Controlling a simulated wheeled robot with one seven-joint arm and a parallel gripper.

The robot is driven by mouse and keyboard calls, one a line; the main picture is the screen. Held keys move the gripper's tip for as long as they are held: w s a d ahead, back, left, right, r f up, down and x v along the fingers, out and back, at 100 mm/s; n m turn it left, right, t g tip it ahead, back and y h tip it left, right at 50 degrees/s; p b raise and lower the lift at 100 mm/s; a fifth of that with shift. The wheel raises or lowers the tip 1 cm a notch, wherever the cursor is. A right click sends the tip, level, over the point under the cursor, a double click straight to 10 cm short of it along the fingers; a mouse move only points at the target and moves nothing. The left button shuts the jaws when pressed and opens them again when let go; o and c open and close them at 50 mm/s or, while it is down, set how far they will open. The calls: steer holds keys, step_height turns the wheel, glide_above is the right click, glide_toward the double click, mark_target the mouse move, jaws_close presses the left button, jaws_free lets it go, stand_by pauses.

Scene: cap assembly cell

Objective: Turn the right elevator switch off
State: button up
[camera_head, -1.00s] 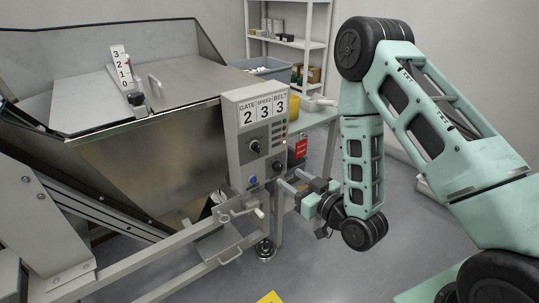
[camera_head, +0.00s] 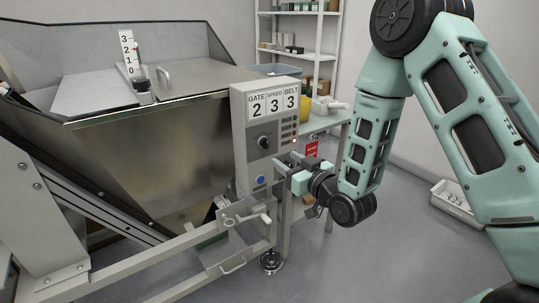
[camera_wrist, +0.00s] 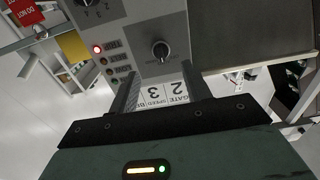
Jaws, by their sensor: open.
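The control panel (camera_head: 241,143) stands on the front of the hopper machine. Its upper dial (camera_head: 263,142) is uncovered; the lower right knob is hidden behind my gripper (camera_head: 283,167). My gripper is at the panel's lower right; contact cannot be told. In the wrist view the panel is upside down. My open gripper (camera_wrist: 162,82) has its fingers either side of the view below the dial (camera_wrist: 160,51), with nothing between them in grip. A second knob (camera_wrist: 88,4) with numbers is at the top edge. No label reading "elevator" can be made out.
A red lamp (camera_wrist: 97,48) is lit beside darker lamps. A red sign (camera_head: 311,149) hangs right of the panel. Floor at right is mostly clear.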

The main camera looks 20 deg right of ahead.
mark_target(267, 147)
steer(key=x, duration=0.8)
steer(key=shift+w+a, duration=0.15)
steer(key=shift+w, duration=0.2)
steer(key=c, duration=1)
